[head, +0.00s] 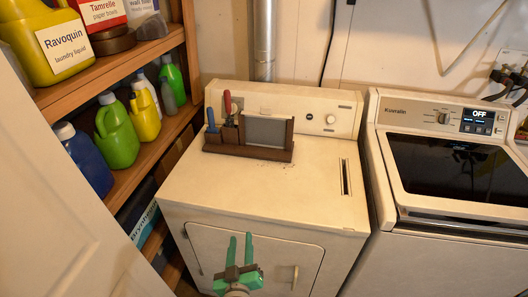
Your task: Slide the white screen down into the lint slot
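The screen (265,131) is a pale grey, flat rectangular panel. It stands upright in a brown holder (262,153) at the back of the dryer top, and its lower edge is hidden by the holder. The lint slot (345,177) is a narrow dark opening near the right edge of the dryer top, and nothing shows sticking out of it. My gripper (240,250) has green fingers and is in front of the dryer door, low in the view and well short of the screen. Its fingers stand apart with nothing between them.
A red-handled tool (228,106) and a blue-handled tool (211,121) stand in the holder's left end. The dryer top (260,190) is otherwise clear. A washer (460,150) stands at right. Shelves with bottles (116,135) and a white door panel (60,220) bound the left.

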